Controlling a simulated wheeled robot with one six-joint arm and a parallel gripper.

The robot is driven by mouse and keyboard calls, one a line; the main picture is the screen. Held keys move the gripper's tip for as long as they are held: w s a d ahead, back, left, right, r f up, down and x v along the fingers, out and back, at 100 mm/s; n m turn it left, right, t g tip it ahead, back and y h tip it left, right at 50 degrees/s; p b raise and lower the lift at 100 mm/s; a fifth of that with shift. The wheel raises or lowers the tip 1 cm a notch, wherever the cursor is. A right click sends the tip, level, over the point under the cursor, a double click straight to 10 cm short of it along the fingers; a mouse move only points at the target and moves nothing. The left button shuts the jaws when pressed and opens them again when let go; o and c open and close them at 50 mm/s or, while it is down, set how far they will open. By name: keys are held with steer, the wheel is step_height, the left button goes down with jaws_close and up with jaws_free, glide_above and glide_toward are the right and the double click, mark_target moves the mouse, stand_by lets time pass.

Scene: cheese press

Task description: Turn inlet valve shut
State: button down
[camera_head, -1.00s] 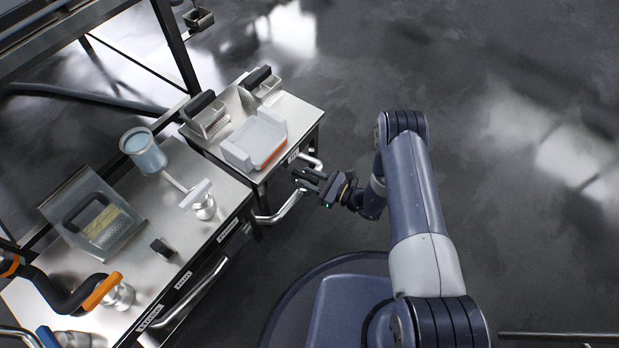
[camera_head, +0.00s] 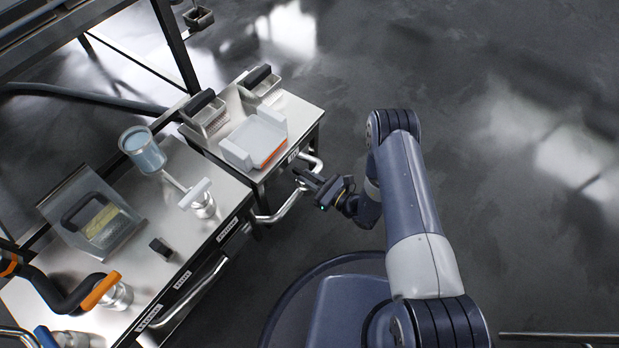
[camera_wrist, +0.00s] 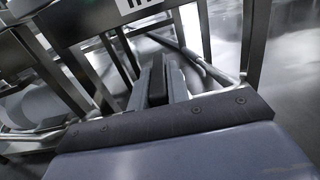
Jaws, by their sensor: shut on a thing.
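My gripper (camera_head: 303,178) is at the front of the small steel side table. It is shut on what looks like the curved metal bar handle (camera_head: 283,210) there; the grip itself is partly hidden. In the wrist view its fingers (camera_wrist: 157,80) are close together, with the bar handle (camera_wrist: 205,68) beyond. On the long bench stand a valve with an orange handle (camera_head: 101,290), one with a blue handle (camera_head: 46,337) and one with a pale T-handle (camera_head: 194,192). I cannot tell which is the inlet valve. All are well left of my gripper.
The side table (camera_head: 303,109) bears a white tray with an orange edge (camera_head: 256,143) and two dark-handled metal boxes. The long bench (camera_head: 188,245) has another bar handle (camera_head: 190,300), a bluish pot (camera_head: 146,150) and a clear-covered box (camera_head: 95,222). The floor at right is open.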

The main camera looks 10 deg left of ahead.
steer(key=c, duration=1.4)
jaws_free()
steer(key=shift+o, duration=0.2)
steer(key=shift+d, duration=0.1)
steer(key=p+v, duration=0.3)
steer(key=v, duration=0.7)
steer(key=shift+s+d, duration=0.2)
steer(key=shift+d, duration=0.1)
steer(key=shift+a, duration=0.15)
steer(key=b+x, duration=0.3)
steer(key=x, duration=0.8)
steer(key=shift+f, duration=0.1)
steer(key=shift+w+d, duration=0.1)
steer(key=shift+d, duration=0.1)
steer(key=shift+n+g, duration=0.3)
steer(key=shift+g, duration=0.1)
